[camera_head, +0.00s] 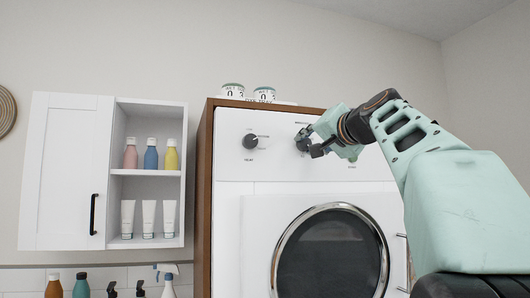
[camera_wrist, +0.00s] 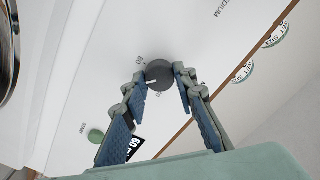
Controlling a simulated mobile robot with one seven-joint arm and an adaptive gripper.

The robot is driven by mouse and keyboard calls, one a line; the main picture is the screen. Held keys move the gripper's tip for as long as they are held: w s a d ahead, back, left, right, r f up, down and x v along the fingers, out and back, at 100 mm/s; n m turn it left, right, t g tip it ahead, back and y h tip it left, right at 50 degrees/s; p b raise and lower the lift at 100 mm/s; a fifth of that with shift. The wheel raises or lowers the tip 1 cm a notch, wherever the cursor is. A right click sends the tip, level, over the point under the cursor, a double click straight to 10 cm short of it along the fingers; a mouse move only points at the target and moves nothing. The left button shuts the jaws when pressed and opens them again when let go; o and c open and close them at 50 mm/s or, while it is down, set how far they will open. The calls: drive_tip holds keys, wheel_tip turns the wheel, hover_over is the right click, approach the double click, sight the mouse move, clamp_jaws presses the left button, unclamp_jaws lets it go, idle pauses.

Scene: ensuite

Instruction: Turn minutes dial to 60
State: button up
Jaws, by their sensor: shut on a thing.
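The minutes dial is likely the dark round knob (camera_head: 302,143) on the white front panel of the machine. It is partly covered by my gripper (camera_head: 312,146) in the head view. In the wrist view the dark knob (camera_wrist: 160,72) sits between the tips of my gripper (camera_wrist: 161,82), which is shut on it from both sides. A pale pointer line shows on the knob's lower left edge. Small printed numbers stand around it, too small and tilted to read surely.
A second dark knob (camera_head: 250,141) is to the left on the panel. A round glass door (camera_head: 331,255) is below. Two cups (camera_head: 232,91) stand on top of the machine. A white cabinet (camera_head: 68,170) with bottles hangs at left. A green button (camera_wrist: 96,136) and dark display (camera_wrist: 134,150) are near the left finger.

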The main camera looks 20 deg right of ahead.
drive_tip(key=shift+n+b, duration=0.5)
drive_tip(key=shift+n, duration=0.6)
drive_tip(key=o, duration=1.2)
drive_tip(key=shift+c, duration=0.2)
